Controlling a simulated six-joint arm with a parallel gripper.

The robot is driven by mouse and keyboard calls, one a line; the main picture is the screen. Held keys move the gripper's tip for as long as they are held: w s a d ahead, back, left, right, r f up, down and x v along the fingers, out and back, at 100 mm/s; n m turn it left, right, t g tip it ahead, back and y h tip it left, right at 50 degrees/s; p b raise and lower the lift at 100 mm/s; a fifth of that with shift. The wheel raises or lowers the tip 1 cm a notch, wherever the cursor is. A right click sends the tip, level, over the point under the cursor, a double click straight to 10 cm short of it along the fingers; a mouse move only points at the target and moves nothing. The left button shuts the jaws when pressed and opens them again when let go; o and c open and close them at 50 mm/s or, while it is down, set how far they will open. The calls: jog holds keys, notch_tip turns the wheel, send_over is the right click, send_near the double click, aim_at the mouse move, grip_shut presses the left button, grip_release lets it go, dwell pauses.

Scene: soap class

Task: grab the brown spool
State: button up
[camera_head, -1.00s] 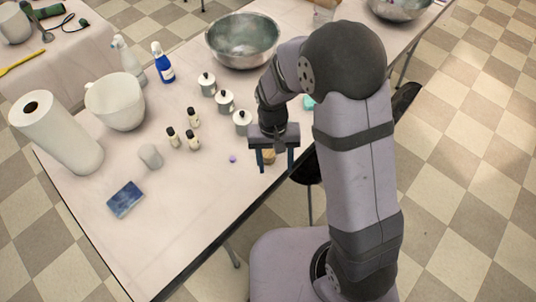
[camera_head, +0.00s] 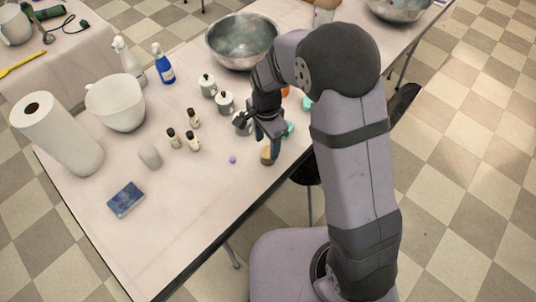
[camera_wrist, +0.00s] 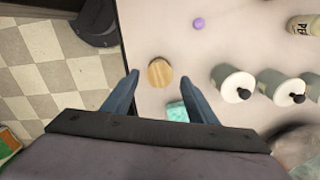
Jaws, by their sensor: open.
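The brown spool (camera_wrist: 160,72) stands on the table near its edge, and in the wrist view I see its round light-brown top. In the wrist view the spool lies between and slightly beyond the fingertips, nearer the left one. In the head view my gripper (camera_head: 268,150) is just above or beside the spool. I cannot tell whether it touches.
A teal block (camera_wrist: 177,111) lies close to the spool, near the right finger. White lidded jars (camera_wrist: 235,85) stand to the right. A small purple ball (camera_wrist: 199,23) lies beyond. The table edge drops to the floor on the left in the wrist view.

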aim_at(268, 151)
jog(key=shift+w+d+f+p, duration=0.1)
jog(key=shift+f+p, duration=0.35)
jog(key=shift+f, duration=1.15)
jog(key=shift+d+f+p, duration=0.1)
jog(key=shift+f+p, duration=0.35)
jog(key=shift+f, duration=1.15)
jog(key=shift+c, duration=0.4)
jog(key=c, duration=0.9)
